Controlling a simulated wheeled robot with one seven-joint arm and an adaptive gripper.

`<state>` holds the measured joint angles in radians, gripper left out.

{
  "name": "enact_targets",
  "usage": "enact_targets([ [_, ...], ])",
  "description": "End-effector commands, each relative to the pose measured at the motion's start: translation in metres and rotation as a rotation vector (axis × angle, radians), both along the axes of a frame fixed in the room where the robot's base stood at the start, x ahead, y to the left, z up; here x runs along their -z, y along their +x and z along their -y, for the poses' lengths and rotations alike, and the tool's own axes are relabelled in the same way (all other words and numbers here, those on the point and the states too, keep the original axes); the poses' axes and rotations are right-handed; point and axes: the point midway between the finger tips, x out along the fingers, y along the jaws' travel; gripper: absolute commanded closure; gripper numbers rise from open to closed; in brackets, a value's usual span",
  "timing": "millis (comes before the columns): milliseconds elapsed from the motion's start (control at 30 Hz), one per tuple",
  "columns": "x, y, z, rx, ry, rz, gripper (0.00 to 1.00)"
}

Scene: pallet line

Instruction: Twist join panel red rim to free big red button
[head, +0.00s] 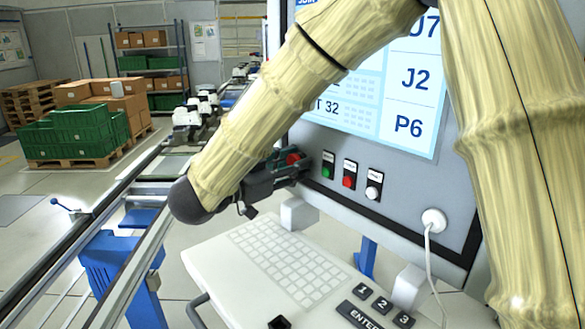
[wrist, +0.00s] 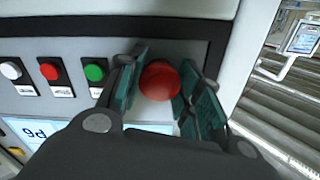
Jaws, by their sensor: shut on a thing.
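The big red button (wrist: 159,80) sits between my gripper's two green-padded fingers in the wrist view. It also shows as a patch of red beside the fingers in the head view (head: 293,158). My gripper (wrist: 158,88) is at the lower left corner of the join panel (head: 400,188) and is shut around the button's rim. The fingers and palm hide most of the rim and the button's base. In the head view my arm crosses in front of the panel's screen (head: 408,85).
Beside the button are a small green button (head: 328,171), a small red one (head: 349,181) and a white one (head: 372,192). A keyboard shelf (head: 285,265) juts out below. A white plug and cable (head: 433,221) are at right. A conveyor (head: 130,235) runs along the left.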

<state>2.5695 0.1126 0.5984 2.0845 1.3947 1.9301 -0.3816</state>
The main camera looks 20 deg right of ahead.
Motion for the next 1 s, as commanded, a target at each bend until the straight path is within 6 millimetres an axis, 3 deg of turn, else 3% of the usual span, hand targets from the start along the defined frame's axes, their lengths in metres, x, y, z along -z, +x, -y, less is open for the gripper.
enact_targets([
  [600, 0.0051, 0.0003, -0.0003, 0.0, 0.151, 0.353, 0.89],
  [1000, 0.0016, 0.0003, 0.0, 0.001, 0.213, 0.498, 0.89],
])
